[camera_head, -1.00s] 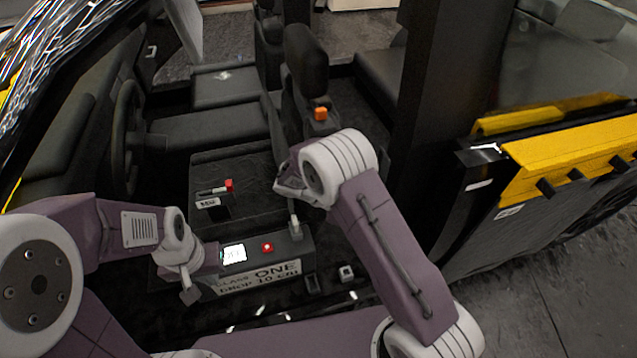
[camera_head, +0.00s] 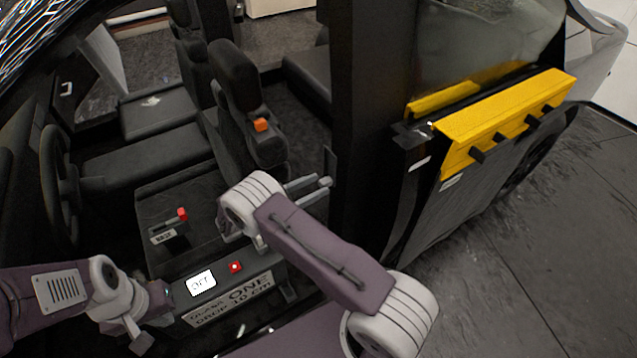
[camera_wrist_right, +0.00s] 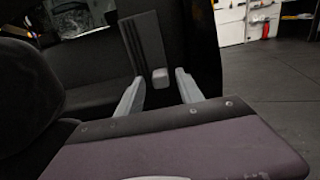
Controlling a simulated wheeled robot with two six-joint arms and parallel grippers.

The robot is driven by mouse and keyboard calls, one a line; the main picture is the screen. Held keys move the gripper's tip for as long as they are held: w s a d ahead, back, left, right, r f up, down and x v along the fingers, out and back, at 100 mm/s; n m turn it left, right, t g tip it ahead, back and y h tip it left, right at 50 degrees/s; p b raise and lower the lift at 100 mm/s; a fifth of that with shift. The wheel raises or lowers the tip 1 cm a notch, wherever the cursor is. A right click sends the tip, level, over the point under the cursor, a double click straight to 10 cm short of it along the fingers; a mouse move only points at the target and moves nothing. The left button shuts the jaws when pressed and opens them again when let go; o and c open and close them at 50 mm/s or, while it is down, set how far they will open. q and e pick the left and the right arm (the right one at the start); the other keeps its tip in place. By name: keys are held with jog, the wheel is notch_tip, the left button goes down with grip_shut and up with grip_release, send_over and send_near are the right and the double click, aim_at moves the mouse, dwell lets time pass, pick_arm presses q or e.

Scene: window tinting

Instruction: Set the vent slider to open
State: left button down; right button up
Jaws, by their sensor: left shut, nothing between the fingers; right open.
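In the right wrist view a dark panel with vertical slats (camera_wrist_right: 147,45), which looks like the vent, stands ahead. A small light grey knob (camera_wrist_right: 160,78) sits at its lower right; I cannot read its setting. My right gripper (camera_wrist_right: 158,85) is open and empty, with the knob showing between its fingers and apparently beyond them. In the head view my right gripper (camera_head: 305,190) reaches past the seat toward the dark pillar, and the panel (camera_head: 331,163) shows edge-on there. My left gripper (camera_head: 160,300) is shut and empty, low beside the console; its fingertips are hard to make out.
A seat (camera_head: 238,90) with an orange buckle (camera_head: 261,125) stands close to my right arm. The door with a yellow strip (camera_head: 500,120) is at right.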

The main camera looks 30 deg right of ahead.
jog(key=shift+w+d, duration=0.1)
jog(key=shift+d, duration=0.7)
jog(key=shift+c, duration=0.3)
grip_shut()
jog(key=shift+r, duration=0.1)
dwell(0.5)
